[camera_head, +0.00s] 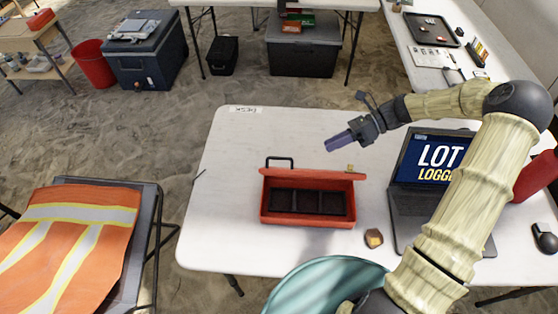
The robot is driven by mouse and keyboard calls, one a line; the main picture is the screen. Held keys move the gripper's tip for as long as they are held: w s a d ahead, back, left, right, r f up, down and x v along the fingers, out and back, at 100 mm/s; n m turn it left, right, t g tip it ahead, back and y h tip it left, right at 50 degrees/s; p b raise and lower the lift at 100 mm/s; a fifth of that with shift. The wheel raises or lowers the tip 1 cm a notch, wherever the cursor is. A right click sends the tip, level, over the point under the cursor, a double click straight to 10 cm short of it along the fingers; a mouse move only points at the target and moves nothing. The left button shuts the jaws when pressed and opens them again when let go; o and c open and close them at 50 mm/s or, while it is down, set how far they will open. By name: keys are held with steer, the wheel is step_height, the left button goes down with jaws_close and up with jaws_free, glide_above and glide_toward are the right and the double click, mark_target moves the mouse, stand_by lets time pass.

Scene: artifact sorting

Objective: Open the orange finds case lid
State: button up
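The orange finds case (309,221) sits on the white table in the head view. Its lid (312,175) stands raised along the far side, so the dark compartments inside show, and they look empty. A dark handle shows at the far left of the lid and a small brass-coloured latch near its right end. My gripper (336,143) is above and behind the lid's right part, pointing left, and looks apart from it. The fingers look close together, but I cannot tell whether they are open or shut.
An open laptop (425,165) stands right of the case under my arm. A small brown stone-like piece (374,238) lies in front of the case's right corner. The table's left side is clear.

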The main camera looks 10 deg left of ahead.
mark_target(279, 158)
steer(key=shift+w+d+r+m+y, duration=0.25)
steer(key=shift+w+d+m+y, duration=0.4)
steer(key=shift+m+y, duration=0.3)
steer(key=shift+a, duration=0.15)
steer(key=p+x, duration=0.1)
steer(key=x, duration=1)
steer(key=p+x, duration=0.1)
steer(key=x, duration=0.5)
steer(key=shift+w+a+f+p, duration=0.15)
steer(key=shift+a+f+p, duration=0.05)
steer(key=shift+f+p, duration=0.15)
jaws_close()
